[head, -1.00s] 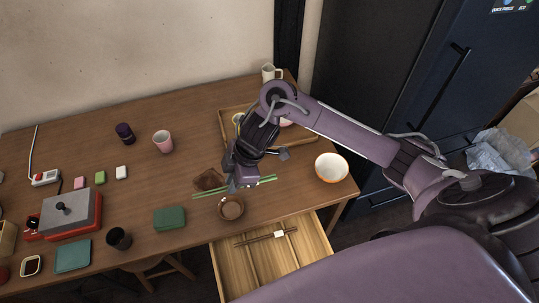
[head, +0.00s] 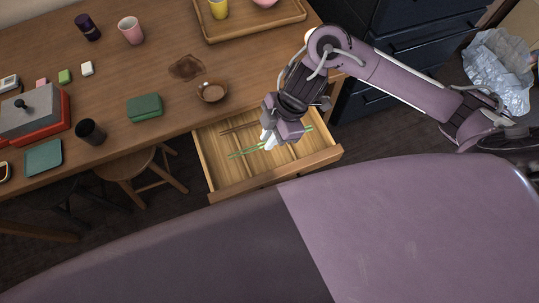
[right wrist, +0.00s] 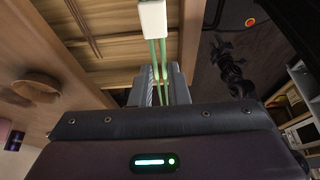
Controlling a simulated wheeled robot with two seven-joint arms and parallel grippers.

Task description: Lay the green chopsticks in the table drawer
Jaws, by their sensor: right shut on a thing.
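The green chopsticks (head: 243,153) are in my right gripper (head: 268,142), which is shut on them near their middle. They lie across the open table drawer (head: 318,158) in the head view, slanting up to the right. I cannot tell whether they touch the drawer floor. In the right wrist view the green chopsticks (right wrist: 157,55) run down to the gripper, and a white block hides part of them at the top. The drawer is pulled out and has slatted dividers. Brown chopsticks (head: 236,130) lie inside it, partly hidden by my gripper. My left gripper is not in view.
A small brown bowl (head: 212,91) stands on the table (head: 165,75) just behind the drawer. A green box (head: 145,107) and a dark cup (head: 91,132) stand left of it. A wooden stool (head: 137,170) is on the floor left of the drawer.

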